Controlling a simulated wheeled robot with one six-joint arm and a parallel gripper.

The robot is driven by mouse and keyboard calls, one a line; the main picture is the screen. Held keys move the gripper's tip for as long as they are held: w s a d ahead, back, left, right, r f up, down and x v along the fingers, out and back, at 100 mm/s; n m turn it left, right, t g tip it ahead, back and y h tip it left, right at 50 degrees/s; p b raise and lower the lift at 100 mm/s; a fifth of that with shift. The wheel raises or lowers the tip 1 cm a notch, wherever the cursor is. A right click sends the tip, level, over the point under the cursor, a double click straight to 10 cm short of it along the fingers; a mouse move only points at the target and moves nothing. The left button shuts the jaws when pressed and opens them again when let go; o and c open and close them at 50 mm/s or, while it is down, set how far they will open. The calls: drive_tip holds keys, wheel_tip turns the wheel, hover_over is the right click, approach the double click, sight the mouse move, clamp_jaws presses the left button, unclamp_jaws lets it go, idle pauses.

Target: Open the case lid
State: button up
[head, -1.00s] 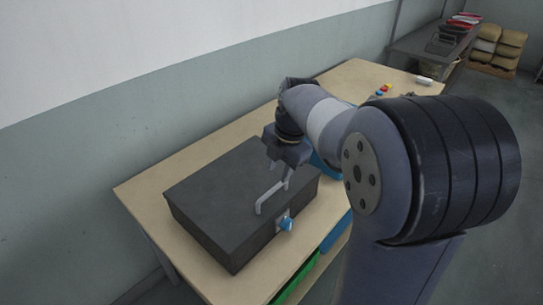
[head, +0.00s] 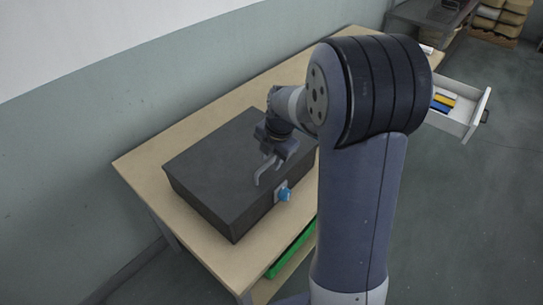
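The case (head: 215,180) is a dark grey box on the wooden table, and its lid is shut. A light grey bar handle (head: 262,174) is on the lid near its front right edge. A blue knob-like latch (head: 283,194) on a pale plate sits on the front side below the handle. My gripper (head: 270,157) points down at the far end of the handle, very close to it. Its fingertips are small and partly merge with the handle, so I cannot tell whether they touch or grip it.
The wooden table (head: 150,163) has bare room left of and behind the case. A green bin (head: 292,248) is under the table's front edge. An open white drawer (head: 455,122) with coloured items juts out at right. My arm hides the table's middle right.

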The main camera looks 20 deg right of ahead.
drive_tip(key=shift+c, duration=0.3)
clamp_jaws()
idle(0.3)
